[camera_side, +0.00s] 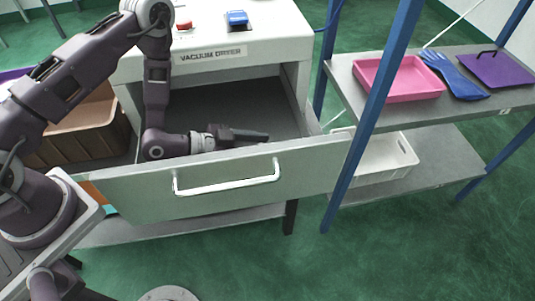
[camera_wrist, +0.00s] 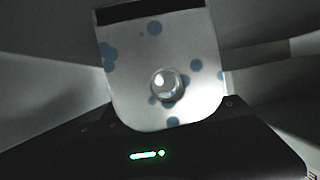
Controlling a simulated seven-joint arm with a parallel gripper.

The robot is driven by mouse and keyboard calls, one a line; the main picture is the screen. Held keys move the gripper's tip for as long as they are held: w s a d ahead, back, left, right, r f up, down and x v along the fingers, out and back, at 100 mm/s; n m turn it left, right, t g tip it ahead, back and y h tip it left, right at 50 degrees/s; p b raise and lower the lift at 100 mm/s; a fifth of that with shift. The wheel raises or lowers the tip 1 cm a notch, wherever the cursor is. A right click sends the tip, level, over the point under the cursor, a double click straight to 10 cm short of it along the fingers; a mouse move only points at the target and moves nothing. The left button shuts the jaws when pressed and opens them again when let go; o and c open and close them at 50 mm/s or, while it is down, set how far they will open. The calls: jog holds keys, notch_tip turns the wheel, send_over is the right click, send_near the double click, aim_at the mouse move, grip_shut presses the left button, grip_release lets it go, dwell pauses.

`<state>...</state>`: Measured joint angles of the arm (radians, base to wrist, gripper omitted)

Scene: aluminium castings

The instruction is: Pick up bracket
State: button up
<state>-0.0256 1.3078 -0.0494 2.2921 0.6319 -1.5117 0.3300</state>
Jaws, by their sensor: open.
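The bracket (camera_wrist: 140,75) shows in the wrist view as a pale metal plate with rounded lower corners, blue spots and a round, bright-centred feature. A dark band crosses its top edge. Its lower edge borders my dark gripper body, and I cannot tell whether they touch. In the side view I cannot make out the bracket; the drawer front and my gripper may hide it. My gripper (camera_side: 250,135) is open, low inside the pulled-out drawer (camera_side: 140,190) of the vacuum dryer (camera_side: 215,55), pointing right. Its fingertips are not clear in the wrist view.
The drawer's front panel with its white handle (camera_side: 228,183) stands close before my gripper. Grey drawer walls surround it. At right, a blue-posted shelf holds a pink tray (camera_side: 398,80), blue gloves (camera_side: 455,78) and a purple lid (camera_side: 497,69). A white bin (camera_side: 385,158) sits below.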

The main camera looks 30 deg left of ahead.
grip_shut()
notch_tip(320, 180, up, 10)
jog(key=shift+a+f, duration=0.15)
jog(key=shift+f, duration=0.05)
jog(key=a+r+n+y, duration=0.1)
jog(key=a+r, duration=0.1)
jog(key=a, duration=0.7)
jog(key=s+a+r+n+t+y, duration=0.1)
jog(key=a+r, duration=0.1)
jog(key=a, duration=0.7)
jog(key=shift+a, duration=0.1)
